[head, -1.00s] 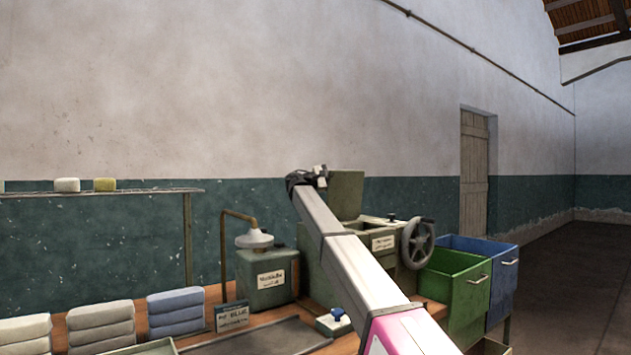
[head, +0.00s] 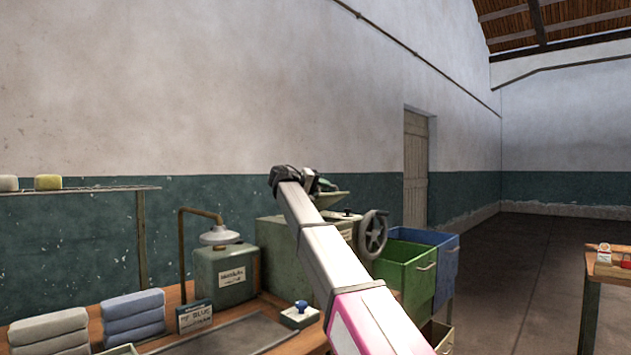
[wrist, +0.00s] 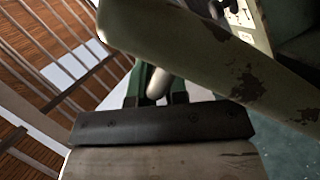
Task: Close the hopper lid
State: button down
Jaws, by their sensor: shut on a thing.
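The hopper lid (head: 334,199) is a worn green panel on the green machine (head: 279,240) at the back of the bench. In the head view it is tilted low over the machine, partly hidden by my arm. In the wrist view the lid (wrist: 215,60) crosses the top as a pale green plate with rusty patches. My gripper (head: 316,184) is at the lid's near left side, its fingertips hidden in the head view. In the wrist view my gripper (wrist: 157,90) is shut on a pale rounded part at the lid's edge, seemingly its handle.
A handwheel (head: 373,234) sits on the machine's right side. Green (head: 404,270) and blue (head: 446,262) bins stand beyond it. Open floor lies to the right.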

aim_at(328, 196)
jog(key=shift+s+d+f+m+y, duration=0.15)
jog(key=shift+s+d+f+m, duration=0.2)
jog(key=shift+f, duration=0.25)
jog(key=shift+s+d+f+m+y, duration=0.25)
jog(key=shift+d+f+m, duration=0.15)
jog(key=shift+f, duration=0.15)
jog(key=shift+s+d+f+m+y, duration=0.1)
jog(key=shift+s+d+f+m, duration=0.25)
jog(key=shift+f, duration=0.25)
jog(key=c, duration=1.2)
grip_release()
jog(key=shift+o, duration=0.2)
jog(key=shift+a, duration=0.15)
jog(key=v, duration=1)
jog(key=shift+s+a, duration=0.15)
jog(key=shift+s, duration=0.15)
